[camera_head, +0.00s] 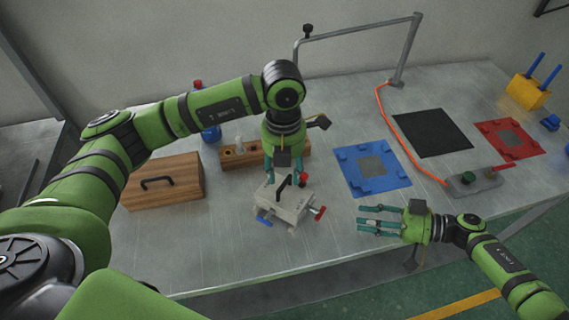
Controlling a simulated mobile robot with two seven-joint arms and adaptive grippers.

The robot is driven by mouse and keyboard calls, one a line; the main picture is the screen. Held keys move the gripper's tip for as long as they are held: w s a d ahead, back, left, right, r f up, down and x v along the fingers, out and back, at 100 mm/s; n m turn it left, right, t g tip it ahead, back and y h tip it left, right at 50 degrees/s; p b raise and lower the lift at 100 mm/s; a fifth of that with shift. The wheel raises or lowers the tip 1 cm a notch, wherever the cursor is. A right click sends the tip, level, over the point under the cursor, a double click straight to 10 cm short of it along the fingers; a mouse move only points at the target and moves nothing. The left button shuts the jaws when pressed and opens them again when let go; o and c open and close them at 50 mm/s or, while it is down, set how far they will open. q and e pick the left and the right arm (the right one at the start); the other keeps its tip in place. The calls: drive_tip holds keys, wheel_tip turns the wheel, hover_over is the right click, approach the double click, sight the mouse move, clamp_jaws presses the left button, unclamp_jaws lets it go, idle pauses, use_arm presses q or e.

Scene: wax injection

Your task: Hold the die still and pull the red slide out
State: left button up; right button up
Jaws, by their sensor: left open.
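The die (289,203) is a pale grey block with a black handle on top. It sits on the metal table left of the middle of the front edge. The red slide (319,213) sticks out of its right side, and a blue slide (264,221) sticks out at its lower left. A red knob (303,178) shows at its back right. My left gripper (281,178) points down over the die, open, with its fingers near the handle; contact cannot be made out. My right gripper (364,216) is right of the red slide, apart from it, fingers spread and pointing left, empty.
A wooden box (165,184) and a wooden block rack (240,158) stand to the left and behind. A blue fixture (371,167), black mat (432,132), red fixture (509,138), control box (473,183) and yellow holder (529,91) lie to the right. An orange hose crosses the table.

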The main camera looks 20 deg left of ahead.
sight(283, 184)
use_arm(q)
drive_tip(key=shift+w+a+r, duration=0.1)
drive_tip(key=shift+w+a, duration=0.1)
drive_tip(key=shift+a, duration=0.1)
drive_tip(key=shift+f, duration=3.35)
